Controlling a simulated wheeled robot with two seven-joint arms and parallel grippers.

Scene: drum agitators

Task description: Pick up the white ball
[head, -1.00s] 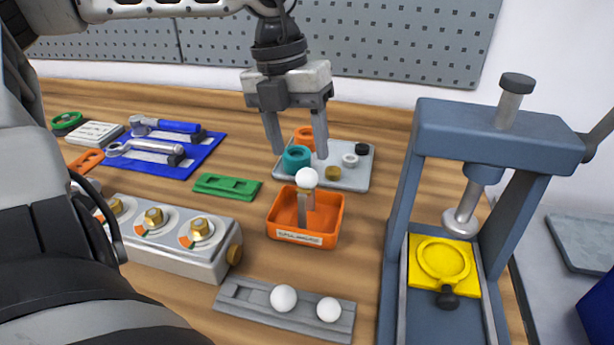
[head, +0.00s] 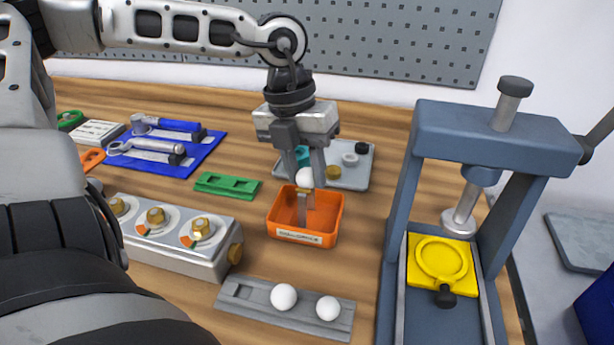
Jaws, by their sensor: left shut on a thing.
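One white ball (head: 305,177) sits at the top of a small post in the orange tray (head: 305,238). My left gripper (head: 306,183) points down over the tray, its two fingers shut on this ball from either side. Two more white balls, one (head: 283,297) and a second (head: 328,308), rest on a grey slotted rail (head: 243,291) at the front. My right gripper is not seen.
A blue-grey press (head: 400,220) with a yellow plate (head: 441,285) stands to the right. A grey tray (head: 352,180) with rings is behind the gripper. A green block (head: 228,186), a metal box with brass nuts (head: 180,262) and a blue tool mat (head: 205,150) lie left.

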